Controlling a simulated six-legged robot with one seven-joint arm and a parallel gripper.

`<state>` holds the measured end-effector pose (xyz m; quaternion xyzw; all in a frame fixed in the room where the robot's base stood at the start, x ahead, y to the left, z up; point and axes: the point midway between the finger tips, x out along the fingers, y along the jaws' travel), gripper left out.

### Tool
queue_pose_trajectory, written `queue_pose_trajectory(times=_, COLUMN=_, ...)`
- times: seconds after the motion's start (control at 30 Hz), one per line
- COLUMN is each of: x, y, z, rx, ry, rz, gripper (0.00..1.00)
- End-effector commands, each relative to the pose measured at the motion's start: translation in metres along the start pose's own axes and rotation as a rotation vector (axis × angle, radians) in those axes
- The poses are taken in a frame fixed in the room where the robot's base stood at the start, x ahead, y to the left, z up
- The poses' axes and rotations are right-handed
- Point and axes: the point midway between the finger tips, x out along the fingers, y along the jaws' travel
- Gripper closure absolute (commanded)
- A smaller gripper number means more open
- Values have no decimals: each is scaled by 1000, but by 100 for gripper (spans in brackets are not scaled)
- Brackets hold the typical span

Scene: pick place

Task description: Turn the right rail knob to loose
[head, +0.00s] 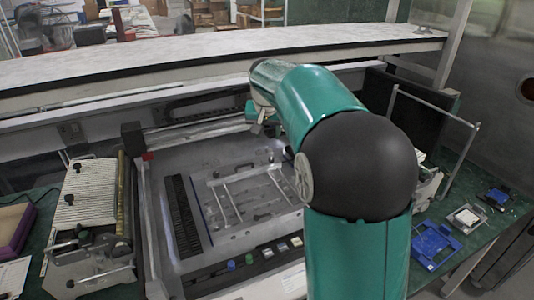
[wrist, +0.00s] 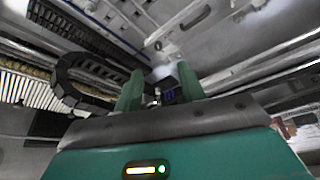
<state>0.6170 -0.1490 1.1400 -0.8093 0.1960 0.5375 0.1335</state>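My gripper (head: 262,120) is at the far rail of the flat machine bed, partly hidden behind my own arm in the head view. In the wrist view, the two green fingers of my gripper (wrist: 160,88) stand apart with a gap between them. A small dark block with a bluish face (wrist: 168,95), possibly the right rail knob, shows between the fingertips, nearer the right finger. I cannot tell whether the fingers touch it. The knob cannot be made out in the head view, where my arm covers much of the right side.
A left-hand fixture (head: 85,215) has black knobs. Blue parts (head: 435,243) lie on the right. A black cable chain (wrist: 72,85) curves close to the left finger.

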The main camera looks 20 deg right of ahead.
Motion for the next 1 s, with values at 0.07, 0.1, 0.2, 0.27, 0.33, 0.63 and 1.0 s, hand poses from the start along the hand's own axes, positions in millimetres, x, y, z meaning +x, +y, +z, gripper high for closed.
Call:
queue_pose_trajectory(times=0.07, x=17, y=3, z=-14, rx=23, ry=-5, rz=13, gripper=60)
queue_pose_trajectory(times=0.1, x=22, y=4, z=-19, rx=31, ry=-5, rz=17, gripper=60)
queue_pose_trajectory(times=0.2, x=28, y=6, z=-25, rx=40, ry=-5, rz=23, gripper=60)
queue_pose_trajectory(times=0.27, x=32, y=6, z=-26, rx=41, ry=-5, rz=23, gripper=60)
queue_pose_trajectory(times=0.33, x=37, y=6, z=-25, rx=41, ry=-6, rz=23, gripper=60)
queue_pose_trajectory(times=0.63, x=90, y=7, z=-23, rx=39, ry=-9, rz=24, gripper=60)
queue_pose_trajectory(times=1.0, x=154, y=8, z=-24, rx=39, ry=-5, rz=23, gripper=60)
